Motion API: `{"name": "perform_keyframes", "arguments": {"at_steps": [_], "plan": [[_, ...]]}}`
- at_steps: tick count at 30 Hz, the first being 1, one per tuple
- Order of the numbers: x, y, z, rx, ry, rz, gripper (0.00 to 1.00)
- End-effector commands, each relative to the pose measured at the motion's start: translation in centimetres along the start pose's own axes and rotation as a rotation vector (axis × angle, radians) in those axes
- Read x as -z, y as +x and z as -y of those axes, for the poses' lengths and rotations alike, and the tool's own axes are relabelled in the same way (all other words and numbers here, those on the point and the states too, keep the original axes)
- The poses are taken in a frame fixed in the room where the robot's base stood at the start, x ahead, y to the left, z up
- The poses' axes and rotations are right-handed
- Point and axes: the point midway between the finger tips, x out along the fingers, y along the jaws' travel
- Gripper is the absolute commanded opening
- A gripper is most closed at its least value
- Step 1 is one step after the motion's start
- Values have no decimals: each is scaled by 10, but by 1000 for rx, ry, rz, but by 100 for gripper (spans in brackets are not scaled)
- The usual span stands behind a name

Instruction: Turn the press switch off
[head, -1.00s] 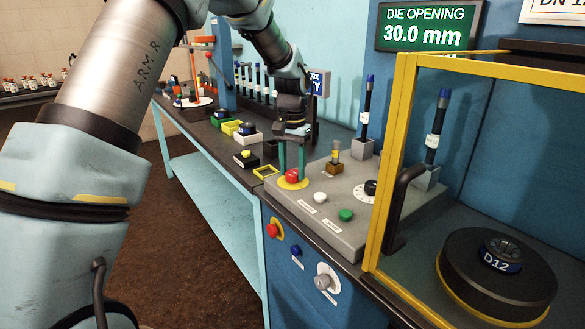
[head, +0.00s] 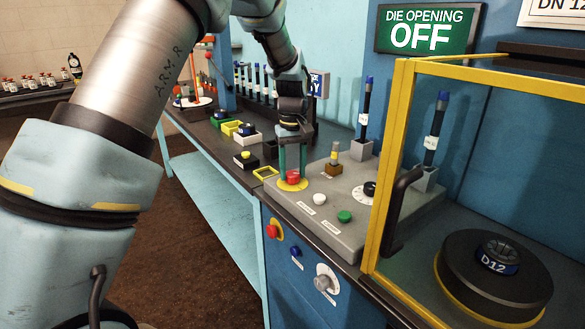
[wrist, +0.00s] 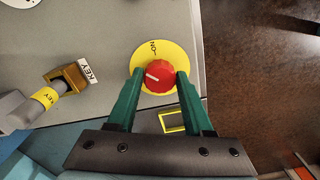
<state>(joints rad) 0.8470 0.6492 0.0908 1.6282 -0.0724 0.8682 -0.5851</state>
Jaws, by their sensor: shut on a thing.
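The press switch is a red round knob (head: 292,177) on a yellow disc at the left end of the grey control panel (head: 330,235). In the wrist view the red knob (wrist: 159,77) has a white pointer line that lies aslant, away from the "ON" mark on the yellow disc (wrist: 148,54). My gripper (head: 291,172) has its green fingers on both sides of the knob, shut on it. The fingers (wrist: 158,80) also show in the wrist view. The green display (head: 426,28) above reads "DIE OPENING OFF".
A brass key switch (head: 334,165), a white button (head: 320,199), a green button (head: 344,216) and a black dial (head: 370,189) sit near the knob. A yellow-framed guard (head: 388,170) stands to the right. A yellow square frame (head: 265,172) lies to the left.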

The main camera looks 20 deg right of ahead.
Motion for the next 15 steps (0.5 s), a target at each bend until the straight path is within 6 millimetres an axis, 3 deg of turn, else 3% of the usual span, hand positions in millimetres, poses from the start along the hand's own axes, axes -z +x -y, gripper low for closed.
{"name": "perform_keyframes", "arguments": {"at_steps": [15], "plan": [[2,-3,-2,-2,-479,-5,0]]}}
